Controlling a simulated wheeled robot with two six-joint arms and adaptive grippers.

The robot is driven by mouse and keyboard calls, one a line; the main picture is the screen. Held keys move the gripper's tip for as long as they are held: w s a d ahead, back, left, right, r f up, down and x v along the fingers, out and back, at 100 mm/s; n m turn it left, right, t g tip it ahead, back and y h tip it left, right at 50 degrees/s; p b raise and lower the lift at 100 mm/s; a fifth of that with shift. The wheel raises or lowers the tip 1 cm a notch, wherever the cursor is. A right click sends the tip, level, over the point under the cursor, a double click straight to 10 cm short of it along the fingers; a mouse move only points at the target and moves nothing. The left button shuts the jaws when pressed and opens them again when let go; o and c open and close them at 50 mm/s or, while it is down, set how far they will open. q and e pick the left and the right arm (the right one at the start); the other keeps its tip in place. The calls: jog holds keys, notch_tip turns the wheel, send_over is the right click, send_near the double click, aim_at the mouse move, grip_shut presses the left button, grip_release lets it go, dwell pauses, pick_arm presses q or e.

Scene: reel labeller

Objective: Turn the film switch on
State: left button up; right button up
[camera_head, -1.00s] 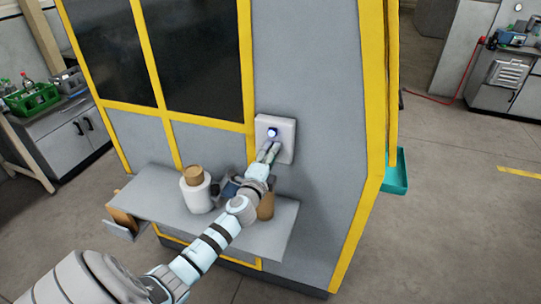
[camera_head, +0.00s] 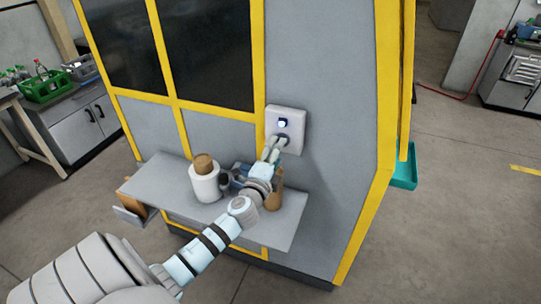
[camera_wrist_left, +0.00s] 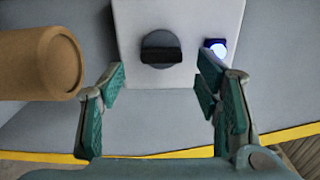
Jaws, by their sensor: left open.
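The film switch is a dark rotary knob (camera_wrist_left: 161,50) with a black bar handle lying about level across it in the left wrist view. It sits on a white panel box (camera_head: 299,118) on the grey side of the machine. A lit blue-white lamp (camera_head: 283,123) is on the same box, and it also shows beside the knob in the left wrist view (camera_wrist_left: 217,48). My left gripper (camera_head: 277,144) is open at the box, below the lamp. Its fingers stand apart on either side of the knob, with nothing between them. My right gripper is not in view.
A grey shelf (camera_head: 160,174) below the box holds a white roll (camera_head: 205,184) with a brown core and other partly hidden items. A brown cylinder (camera_wrist_left: 38,63) is close to the left finger in the wrist view. A teal tray (camera_head: 404,176) sticks out on the right.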

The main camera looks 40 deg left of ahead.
pick_arm(q)
jog(key=v, duration=0.8)
jog(key=shift+s, duration=0.2)
jog(key=shift+d, duration=0.1)
